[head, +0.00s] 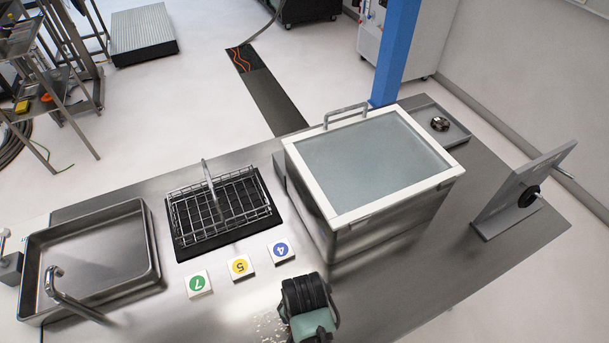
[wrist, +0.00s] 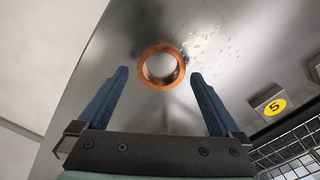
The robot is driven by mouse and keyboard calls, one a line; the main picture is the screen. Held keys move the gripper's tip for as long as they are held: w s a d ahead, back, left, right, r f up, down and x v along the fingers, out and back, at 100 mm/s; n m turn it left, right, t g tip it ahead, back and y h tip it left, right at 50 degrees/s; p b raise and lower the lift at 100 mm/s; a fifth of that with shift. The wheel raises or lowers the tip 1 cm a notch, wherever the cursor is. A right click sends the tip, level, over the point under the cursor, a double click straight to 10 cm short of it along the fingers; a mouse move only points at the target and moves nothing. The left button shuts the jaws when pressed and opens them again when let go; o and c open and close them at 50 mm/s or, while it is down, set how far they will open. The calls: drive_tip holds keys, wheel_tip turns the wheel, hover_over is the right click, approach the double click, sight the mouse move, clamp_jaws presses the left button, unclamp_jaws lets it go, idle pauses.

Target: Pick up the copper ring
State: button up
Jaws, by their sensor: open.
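The copper ring (wrist: 146,81) shows in the wrist view, lying flat on the steel bench top (wrist: 205,85). My gripper (wrist: 160,80) is open, with one blue finger to the left of the ring and one to the right. The ring appears beyond and between the fingertips, with visible gaps on both sides. I cannot tell how high the fingers are above the bench. In the head view my gripper's dark body (head: 305,295) is at the front edge of the picture, and the ring is hidden there.
A yellow tag marked 5 (wrist: 270,103) and a wire basket (wrist: 295,152) lie to the right in the wrist view. Small pale granules (wrist: 215,42) lie near the ring. In the head view a lidded steel tank (head: 325,215) stands behind my gripper, and a sink (head: 152,245) is at left.

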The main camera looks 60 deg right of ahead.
drive_tip(key=shift+w+f, duration=0.1)
drive_tip(key=shift+f, duration=1.25)
drive_tip(key=shift+c, duration=0.3)
drive_tip(key=shift+r, duration=0.1)
drive_tip(key=c, duration=1.3)
